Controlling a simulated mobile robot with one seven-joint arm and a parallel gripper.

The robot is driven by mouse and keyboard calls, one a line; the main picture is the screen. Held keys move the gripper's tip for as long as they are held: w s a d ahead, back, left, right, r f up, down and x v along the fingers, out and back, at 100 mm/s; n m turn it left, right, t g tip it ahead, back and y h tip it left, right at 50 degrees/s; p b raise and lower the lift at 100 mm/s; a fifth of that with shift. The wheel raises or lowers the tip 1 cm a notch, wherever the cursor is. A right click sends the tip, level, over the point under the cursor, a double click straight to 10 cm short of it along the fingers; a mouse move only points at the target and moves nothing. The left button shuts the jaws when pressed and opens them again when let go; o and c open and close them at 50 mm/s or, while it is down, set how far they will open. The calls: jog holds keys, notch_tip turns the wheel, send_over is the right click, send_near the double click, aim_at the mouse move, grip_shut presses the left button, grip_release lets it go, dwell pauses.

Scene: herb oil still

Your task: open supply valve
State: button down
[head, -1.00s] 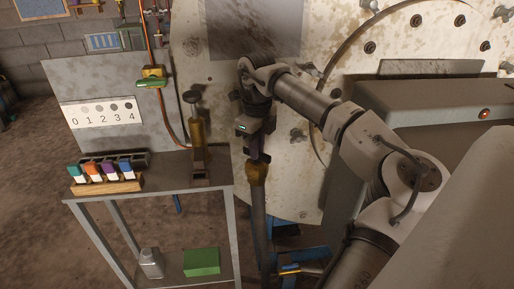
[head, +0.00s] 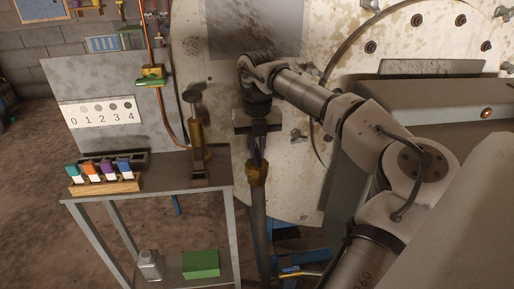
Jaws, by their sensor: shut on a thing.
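My gripper (head: 258,158) points down at the top of a dark upright pipe (head: 259,215) with a brass fitting (head: 257,173), in front of the large pale vessel. It is shut on a slim dark part just above the brass fitting, which looks like the valve's stem or handle. The fingers and the angle of view hide most of this part, so I cannot tell how far the valve is turned. Another valve with a yellow handle (head: 291,274) sits low at the pipe's foot. A green-handled fitting (head: 150,83) is on the copper line at the left.
A metal stand (head: 215,169) at the left holds a brass cylinder (head: 195,125) and a wooden rack (head: 106,186) of coloured-capped vials. A green box (head: 201,264) lies on its lower shelf. The pale vessel (head: 225,100) is close behind my gripper.

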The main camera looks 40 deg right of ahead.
aim_at(257, 151)
jog(key=shift+r+m, duration=0.1)
jog(key=shift+m, duration=0.4)
jog(key=c, duration=1.5)
grip_release()
jog(key=shift+o, duration=0.2)
notch_tip(257, 151, up, 14)
jog(key=p, duration=1)
